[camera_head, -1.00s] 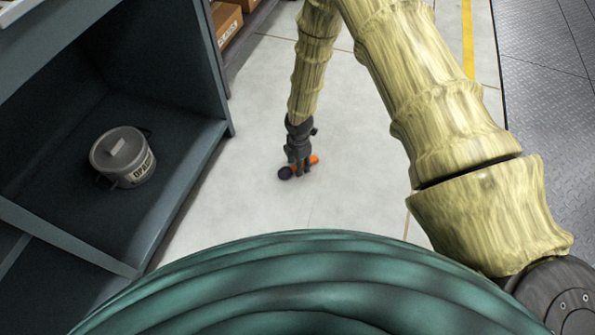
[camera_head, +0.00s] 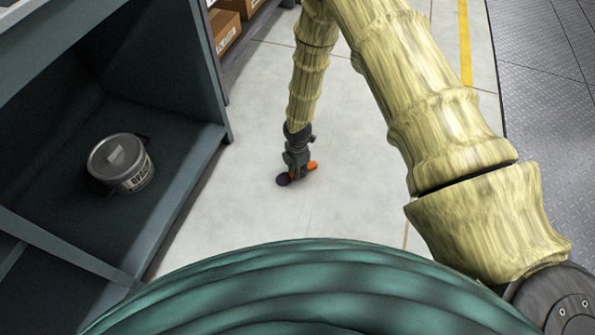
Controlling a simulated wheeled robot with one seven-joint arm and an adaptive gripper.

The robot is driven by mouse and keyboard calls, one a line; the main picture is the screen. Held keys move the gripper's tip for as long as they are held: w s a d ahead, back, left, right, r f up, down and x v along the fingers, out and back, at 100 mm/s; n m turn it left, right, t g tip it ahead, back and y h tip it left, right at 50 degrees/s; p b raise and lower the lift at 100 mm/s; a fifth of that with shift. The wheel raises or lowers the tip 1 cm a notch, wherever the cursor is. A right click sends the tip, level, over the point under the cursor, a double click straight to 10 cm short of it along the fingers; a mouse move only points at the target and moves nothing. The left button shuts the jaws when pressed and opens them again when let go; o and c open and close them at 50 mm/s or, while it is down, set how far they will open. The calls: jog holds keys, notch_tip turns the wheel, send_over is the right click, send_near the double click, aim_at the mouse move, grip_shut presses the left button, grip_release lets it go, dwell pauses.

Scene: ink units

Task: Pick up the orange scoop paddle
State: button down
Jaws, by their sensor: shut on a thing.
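The orange scoop paddle (camera_head: 312,165) is at the pale floor in the middle of the head view. Its orange part sticks out to the right of my gripper, and a dark round end shows at the lower left. My gripper (camera_head: 296,174) is at the end of my yellow-green arm, pointing down, and is shut on the paddle around its middle. The fingers hide the paddle's middle part. I cannot tell whether the paddle touches the floor or is slightly above it.
A dark grey shelf unit (camera_head: 185,190) stands at the left, with a lidded metal pot (camera_head: 122,163) inside. Cardboard boxes (camera_head: 224,30) sit on a shelf at the top. The pale floor (camera_head: 350,205) around my gripper is clear. A yellow line (camera_head: 465,45) runs at the right.

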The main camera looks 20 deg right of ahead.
notch_tip(320, 180, up, 4)
jog(key=p, duration=0.2)
jog(key=shift+f+p, duration=0.25)
jog(key=shift+p, duration=0.1)
jog(key=shift+s+a+r, duration=0.1)
jog(key=shift+s+r, duration=0.1)
jog(key=s+a+p, duration=0.2)
jog(key=s, duration=0.2)
jog(key=s+a+p, duration=0.2)
jog(key=s+a, duration=0.1)
jog(key=s, duration=0.2)
jog(key=s+a+r+p, duration=0.1)
jog(key=s+a+p, duration=0.1)
jog(key=s, duration=0.2)
jog(key=shift+s+a+p, duration=0.15)
jog(key=shift+s+p, duration=0.15)
jog(key=shift+s, duration=0.05)
jog(key=c, duration=1.8)
grip_release()
grip_shut()
